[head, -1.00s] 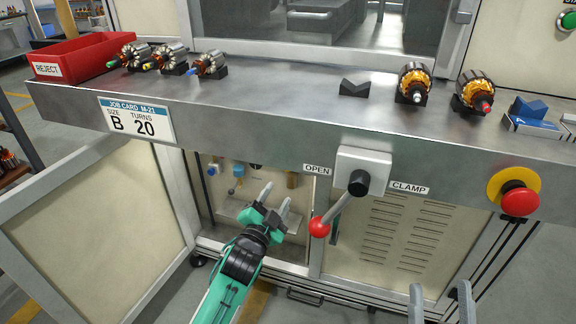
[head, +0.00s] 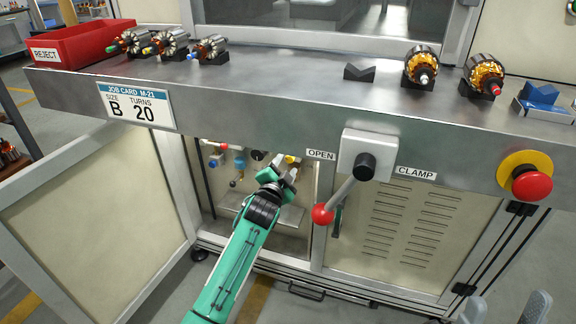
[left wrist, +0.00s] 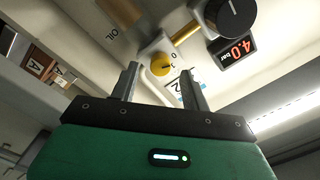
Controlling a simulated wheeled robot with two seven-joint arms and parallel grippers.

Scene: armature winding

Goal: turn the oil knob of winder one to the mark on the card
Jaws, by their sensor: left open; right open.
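A "0" is readable on the scale. My left gripper (left wrist: 159,75) is open, its fingers pointing at the knob, one to each side of it in the picture. I cannot tell whether they touch it. A small white and blue card (left wrist: 181,88) is partly hidden by the right-hand finger. In the head view my left gripper (head: 286,168) reaches into the open cabinet below the bench. My right gripper (head: 503,308) is open and empty at the bottom right.
A black knob (left wrist: 232,15) and a 4.0 bar display (left wrist: 234,52) sit beside the oil knob. The clamp lever (head: 337,200) with its red ball hangs right of my left gripper. The open cabinet door (head: 95,220) is at left. A red stop button (head: 531,184) is at right.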

